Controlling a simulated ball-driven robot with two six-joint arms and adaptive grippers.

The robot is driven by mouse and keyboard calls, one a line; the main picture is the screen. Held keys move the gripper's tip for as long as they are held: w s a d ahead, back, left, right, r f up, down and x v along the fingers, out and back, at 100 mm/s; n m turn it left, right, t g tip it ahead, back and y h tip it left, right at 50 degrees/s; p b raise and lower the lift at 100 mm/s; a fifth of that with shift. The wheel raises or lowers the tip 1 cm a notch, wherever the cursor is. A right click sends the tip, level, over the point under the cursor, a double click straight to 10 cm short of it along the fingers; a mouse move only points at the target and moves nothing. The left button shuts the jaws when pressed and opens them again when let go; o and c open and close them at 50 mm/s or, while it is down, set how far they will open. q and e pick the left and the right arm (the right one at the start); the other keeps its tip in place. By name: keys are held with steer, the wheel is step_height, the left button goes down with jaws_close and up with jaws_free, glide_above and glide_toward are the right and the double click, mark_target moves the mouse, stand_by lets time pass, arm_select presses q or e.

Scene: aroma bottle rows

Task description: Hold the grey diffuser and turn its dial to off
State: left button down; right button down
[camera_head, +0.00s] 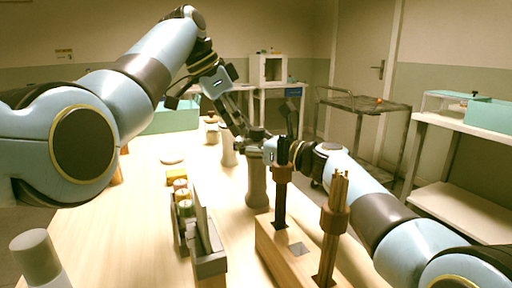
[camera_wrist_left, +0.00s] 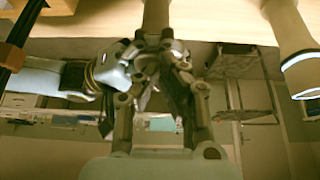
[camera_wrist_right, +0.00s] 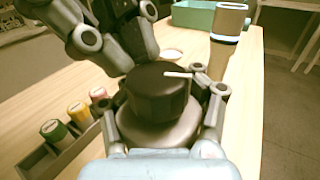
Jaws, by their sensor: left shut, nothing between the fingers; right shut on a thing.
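The grey diffuser (camera_head: 257,187) stands upright on the wooden table. Its dark round dial (camera_wrist_right: 158,90) is on top, with a pale pointer (camera_wrist_right: 180,75) towards the right in the right wrist view. My right gripper (camera_head: 270,152) is shut around the diffuser's upper part, and its fingers flank the grey body (camera_wrist_right: 150,130) in the right wrist view. My left gripper (camera_head: 241,130) comes down from above, shut and empty, its tips close beside the dial. I cannot tell whether they touch it. In the left wrist view the diffuser's body (camera_wrist_left: 155,14) shows beyond the fingers.
A grey rack (camera_head: 210,264) with several coloured-lidded bottles is to the left. A wooden block (camera_head: 275,250) with brown reed holders is at the front right. A teal bin (camera_head: 172,118) is at the back.

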arm_select(q)
steer(key=shift+w+a, duration=0.1)
stand_by(0.5)
step_height(320, 180, up, 6)
steer(key=shift+a, duration=0.3)
stand_by(0.4)
steer(key=shift+s+d+f, duration=0.2)
steer(key=shift+s+f, duration=0.1)
steer(key=shift+f, duration=0.7)
steer(key=shift+s+d+f, duration=0.2)
steer(key=shift+s+f, duration=0.05)
steer(key=shift+f, duration=0.8)
steer(key=shift+s+d+f, duration=0.2)
steer(key=shift+s+f, duration=0.1)
steer(key=shift+f, duration=0.7)
steer(key=shift+d, duration=0.1)
